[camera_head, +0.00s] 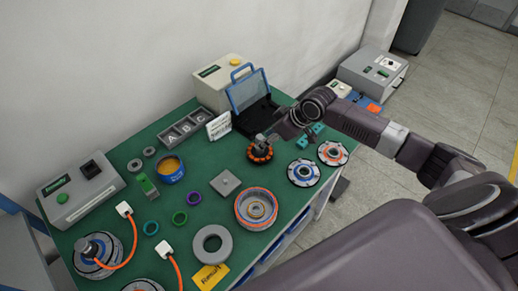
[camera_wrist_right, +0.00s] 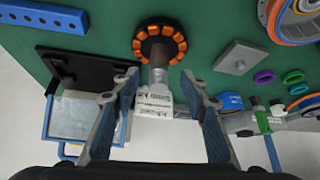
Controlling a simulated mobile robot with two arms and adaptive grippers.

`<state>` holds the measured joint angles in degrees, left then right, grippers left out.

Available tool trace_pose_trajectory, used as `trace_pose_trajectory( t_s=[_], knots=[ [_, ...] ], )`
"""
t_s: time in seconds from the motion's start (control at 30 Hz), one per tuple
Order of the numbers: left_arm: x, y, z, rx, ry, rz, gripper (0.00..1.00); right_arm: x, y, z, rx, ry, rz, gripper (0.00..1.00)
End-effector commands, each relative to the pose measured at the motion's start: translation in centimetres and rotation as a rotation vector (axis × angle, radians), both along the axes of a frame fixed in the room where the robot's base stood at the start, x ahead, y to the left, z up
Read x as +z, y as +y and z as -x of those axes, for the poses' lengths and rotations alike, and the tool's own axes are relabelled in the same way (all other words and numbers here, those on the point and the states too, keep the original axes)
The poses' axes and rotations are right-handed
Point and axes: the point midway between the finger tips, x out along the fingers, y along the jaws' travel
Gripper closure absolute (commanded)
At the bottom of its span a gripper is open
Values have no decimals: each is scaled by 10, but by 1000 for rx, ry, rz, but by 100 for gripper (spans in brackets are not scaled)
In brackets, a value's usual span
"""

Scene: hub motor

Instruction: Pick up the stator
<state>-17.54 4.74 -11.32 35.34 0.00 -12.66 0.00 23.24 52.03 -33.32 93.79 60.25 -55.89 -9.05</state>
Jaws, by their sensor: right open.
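The stator (camera_head: 260,153) is a dark disc ringed with orange coils, standing on the green table near the back right. In the right wrist view the stator (camera_wrist_right: 160,43) shows at top centre, with its grey shaft pointing toward my gripper. My right gripper (camera_head: 268,138) is just above the stator in the head view and partly hides its shaft. In the wrist view my right gripper (camera_wrist_right: 159,82) is open, with a finger on each side of the shaft line and clear gaps on both sides. My left gripper is not in view.
Behind the stator are a black tray with a blue-framed lid (camera_head: 247,92) and a white label card (camera_head: 219,126). Two round motor covers (camera_head: 304,173) (camera_head: 333,153) lie to its right. A grey plate (camera_head: 225,183) and an orange-rimmed hub (camera_head: 256,208) lie in front.

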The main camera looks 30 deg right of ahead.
Motion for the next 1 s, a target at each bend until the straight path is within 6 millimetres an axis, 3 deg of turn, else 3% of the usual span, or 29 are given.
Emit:
trace_pose_trajectory(
  t_s=[0.17, 0.4, 0.67, 1.0],
  knots=[
    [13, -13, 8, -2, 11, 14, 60, -15, 6, -13, 0, 1, -1, 59],
    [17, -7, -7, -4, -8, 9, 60, -35, 11, -23, 0, -1, -1, 59],
    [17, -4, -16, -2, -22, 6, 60, -37, 12, -24, 1, -1, 2, 59],
    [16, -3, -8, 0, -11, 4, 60, -37, 11, -23, 1, -1, 2, 97]
  ],
)
